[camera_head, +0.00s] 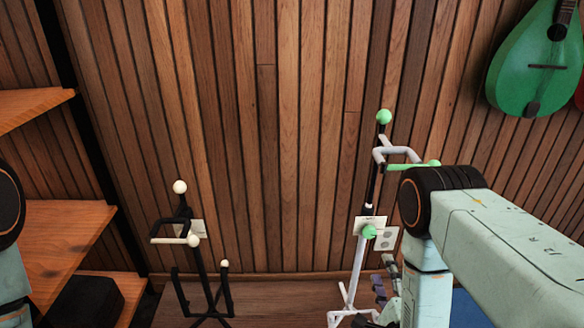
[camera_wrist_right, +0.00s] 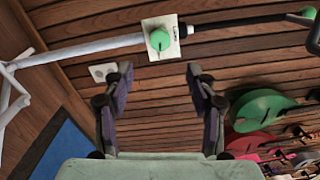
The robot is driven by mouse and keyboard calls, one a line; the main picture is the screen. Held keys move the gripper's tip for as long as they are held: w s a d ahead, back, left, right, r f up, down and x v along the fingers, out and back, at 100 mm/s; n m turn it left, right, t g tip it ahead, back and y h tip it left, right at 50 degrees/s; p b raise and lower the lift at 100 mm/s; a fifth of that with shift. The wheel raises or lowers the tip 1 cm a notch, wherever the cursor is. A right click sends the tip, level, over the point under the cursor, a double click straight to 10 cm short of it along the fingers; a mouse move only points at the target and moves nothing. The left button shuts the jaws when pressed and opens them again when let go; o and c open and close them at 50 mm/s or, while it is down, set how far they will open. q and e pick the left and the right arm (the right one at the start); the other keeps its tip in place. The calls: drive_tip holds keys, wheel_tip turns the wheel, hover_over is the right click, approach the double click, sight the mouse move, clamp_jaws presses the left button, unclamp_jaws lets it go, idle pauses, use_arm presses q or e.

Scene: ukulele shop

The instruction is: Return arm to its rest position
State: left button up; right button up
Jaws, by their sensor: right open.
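My right arm (camera_head: 490,240) comes in from the right in the head view and bends down at a dark joint. My right gripper (camera_head: 385,285) shows only partly there, low beside the white stand and partly hidden by the arm. In the right wrist view the right gripper (camera_wrist_right: 160,75) is open, with its two dark fingers apart and nothing between them. Part of my left arm (camera_head: 12,260) shows at the left edge; its gripper is out of view.
A white stand with green knobs (camera_head: 357,265) stands close beside my right gripper; its pole (camera_wrist_right: 95,48) crosses beyond the fingers. A black stand with cream knobs (camera_head: 200,265) is left of it. Wooden shelves (camera_head: 70,235) are at left. A green ukulele (camera_head: 530,75) hangs upper right.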

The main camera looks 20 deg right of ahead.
drive_tip(key=s+a+f+n+g+y+p, duration=0.2)
drive_tip(key=s+a+f+n+g, duration=0.2)
drive_tip(key=s+f+n+g, duration=0.75)
drive_tip(key=s+a+r+n+g+y+p, duration=0.1)
drive_tip(key=s+a+r+n+g+p, duration=0.1)
drive_tip(key=s+n, duration=0.3)
drive_tip(key=s+a+r+n+g+y+p, duration=0.1)
drive_tip(key=s+a+r+n+g+p, duration=0.15)
drive_tip(key=s, duration=0.45)
drive_tip(key=s+a+r+n+g+p, duration=0.1)
drive_tip(key=s+r+n+p, duration=0.2)
drive_tip(key=r, duration=0.5)
drive_tip(key=shift+s+a+r+g+p, duration=0.3)
drive_tip(key=shift+s+p, duration=0.2)
drive_tip(key=shift+p, duration=0.15)
